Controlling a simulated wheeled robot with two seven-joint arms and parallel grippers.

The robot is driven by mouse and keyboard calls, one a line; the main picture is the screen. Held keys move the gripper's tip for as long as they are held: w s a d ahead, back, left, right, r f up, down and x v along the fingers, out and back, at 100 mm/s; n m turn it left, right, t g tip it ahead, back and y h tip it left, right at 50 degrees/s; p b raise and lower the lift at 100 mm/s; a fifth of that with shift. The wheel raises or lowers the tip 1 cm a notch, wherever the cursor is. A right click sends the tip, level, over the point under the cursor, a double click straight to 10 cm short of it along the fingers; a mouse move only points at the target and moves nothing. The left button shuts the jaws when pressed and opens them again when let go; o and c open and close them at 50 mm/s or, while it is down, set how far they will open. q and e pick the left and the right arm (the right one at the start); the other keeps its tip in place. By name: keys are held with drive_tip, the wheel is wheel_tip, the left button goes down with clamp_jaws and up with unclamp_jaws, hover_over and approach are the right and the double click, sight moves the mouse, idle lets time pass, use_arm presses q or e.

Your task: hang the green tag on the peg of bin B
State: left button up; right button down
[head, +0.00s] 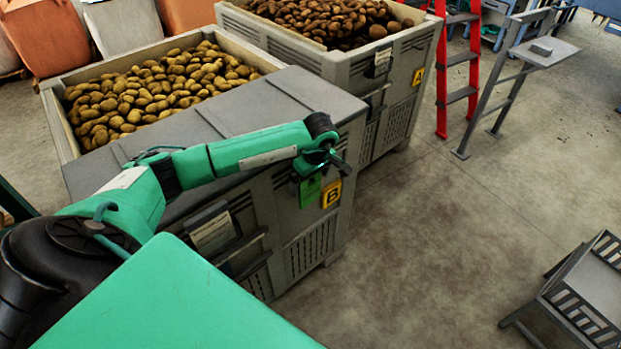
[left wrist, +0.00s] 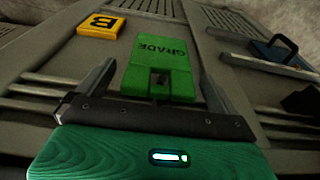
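The green tag (head: 310,190), lettered GRADE, hangs flat against the front face of bin B (head: 310,250), beside the yellow B plate (head: 331,193). In the left wrist view the tag (left wrist: 160,62) appears upside down, with a small dark peg (left wrist: 160,79) at its hole; whether the peg passes fully through I cannot tell. My left gripper (head: 327,162) is at the tag's top. Its two fingers (left wrist: 155,82) stand apart on either side of the tag, with a visible gap on the B plate side (left wrist: 100,24). My right gripper is not in view.
Bin B holds potatoes (head: 155,95) behind a grey cover (head: 215,115). Bin A (head: 400,75) stands behind it. A red ladder (head: 442,75) and grey stand (head: 505,90) are at the back right. The floor between is clear.

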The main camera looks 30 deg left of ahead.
use_arm(q)
drive_tip(key=shift+r, duration=0.5)
wheel_tip(320, 180, up, 13)
drive_tip(key=d+b, duration=0.2)
drive_tip(key=shift+s+d+f, duration=0.15)
drive_tip(key=shift+s+f, duration=0.05)
drive_tip(key=shift+s, duration=0.1)
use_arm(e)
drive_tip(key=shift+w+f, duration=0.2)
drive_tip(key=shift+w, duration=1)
use_arm(q)
drive_tip(key=shift+f, duration=0.1)
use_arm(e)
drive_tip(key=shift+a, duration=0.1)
